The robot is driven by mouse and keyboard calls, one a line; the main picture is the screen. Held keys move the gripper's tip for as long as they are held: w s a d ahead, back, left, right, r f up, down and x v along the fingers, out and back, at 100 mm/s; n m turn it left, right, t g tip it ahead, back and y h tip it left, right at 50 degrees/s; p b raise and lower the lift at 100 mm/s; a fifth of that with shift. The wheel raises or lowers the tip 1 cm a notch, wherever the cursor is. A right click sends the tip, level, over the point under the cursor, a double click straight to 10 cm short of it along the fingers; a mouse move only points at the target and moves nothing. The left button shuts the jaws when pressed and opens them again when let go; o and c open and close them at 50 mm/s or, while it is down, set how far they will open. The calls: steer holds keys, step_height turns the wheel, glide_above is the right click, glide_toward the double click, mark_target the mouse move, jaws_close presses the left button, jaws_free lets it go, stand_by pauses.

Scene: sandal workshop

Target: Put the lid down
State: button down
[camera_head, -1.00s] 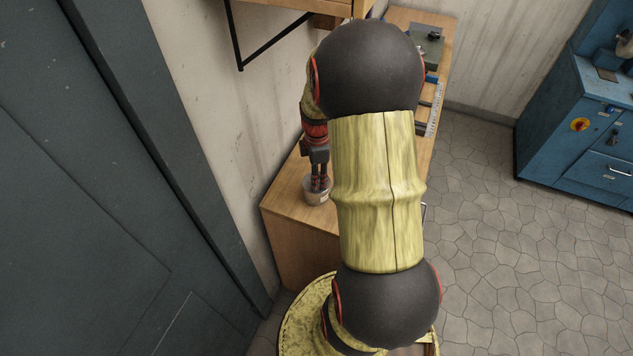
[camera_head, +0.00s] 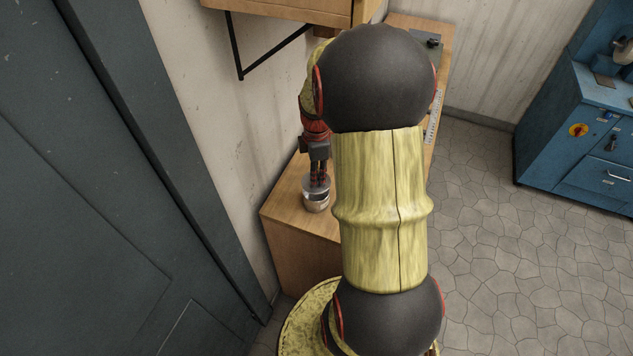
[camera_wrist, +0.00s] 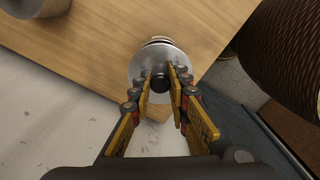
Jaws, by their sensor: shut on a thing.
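The lid (camera_wrist: 143,65) is a pale grey metal disc with a dark knob in the wrist view. My gripper (camera_wrist: 160,77) is shut on that knob. In the head view my gripper (camera_head: 319,182) points down over the left part of the wooden bench. The lid there (camera_head: 309,188) sits just above a small metal pot (camera_head: 316,205), with a dark gap showing between them. The pot stands on the bench; in the wrist view the lid hides most of it, and only a rim (camera_wrist: 156,41) shows behind the lid.
The wooden bench (camera_head: 285,207) runs along the wall, with bare wood around the pot. A wall shelf (camera_head: 285,8) with a black bracket hangs above. A blue cabinet (camera_head: 560,130) stands at the right across open floor. My arm hides much of the bench.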

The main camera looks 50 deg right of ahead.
step_height(320, 180, up, 4)
steer(key=shift+r, duration=0.25)
steer(key=shift+s+m, duration=0.1)
steer(key=shift+m, duration=0.2)
steer(key=m+b, duration=0.1)
steer(key=s+f+m+b, duration=0.1)
steer(key=f+m, duration=0.1)
steer(key=shift+s+d+f+m+b, duration=0.2)
steer(key=shift+d+f+m+b, duration=0.1)
steer(key=shift+d+b, duration=0.1)
steer(key=w+d+f+b, duration=0.1)
steer(key=w+d+f, duration=0.3)
steer(key=w, duration=0.1)
steer(key=w+d+f+b, duration=0.1)
steer(key=w+d+f, duration=0.4)
steer(key=shift+f, duration=0.25)
steer(key=shift+w+d+f+b, duration=0.1)
steer(key=shift+f+b, duration=0.3)
steer(key=shift+f, duration=1.25)
